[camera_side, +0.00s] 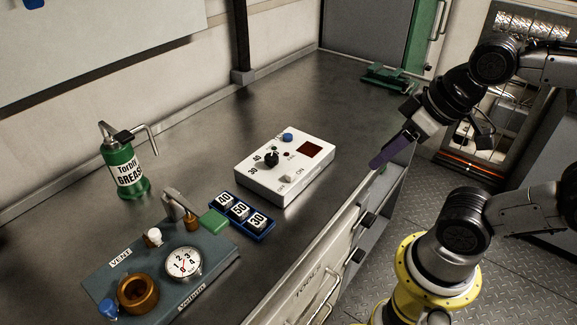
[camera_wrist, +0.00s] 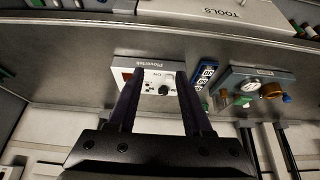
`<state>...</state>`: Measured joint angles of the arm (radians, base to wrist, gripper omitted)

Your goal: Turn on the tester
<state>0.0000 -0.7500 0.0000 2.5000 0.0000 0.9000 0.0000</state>
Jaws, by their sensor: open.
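The tester looks to be the white box (camera_side: 286,165) on the grey bench. Its top has a black knob (camera_side: 271,158) with number marks, a blue knob (camera_side: 287,137), a dark red window (camera_side: 310,149) and a small light switch (camera_side: 286,179) by OFF and ON lettering. I cannot tell the switch position. In the wrist view the white box (camera_wrist: 150,74) shows between and beyond my fingers. My gripper (camera_side: 386,158) is open and empty, to the right of the box and apart from it. In the wrist view my gripper's fingers (camera_wrist: 158,78) are spread.
A blue tray (camera_side: 242,217) of numbered blocks and a grey-blue gauge unit (camera_side: 160,268) with a brass ring stand left of the box. A green grease can (camera_side: 125,160) stands behind. A green item (camera_side: 388,77) lies at the far end. Bench behind the box is clear.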

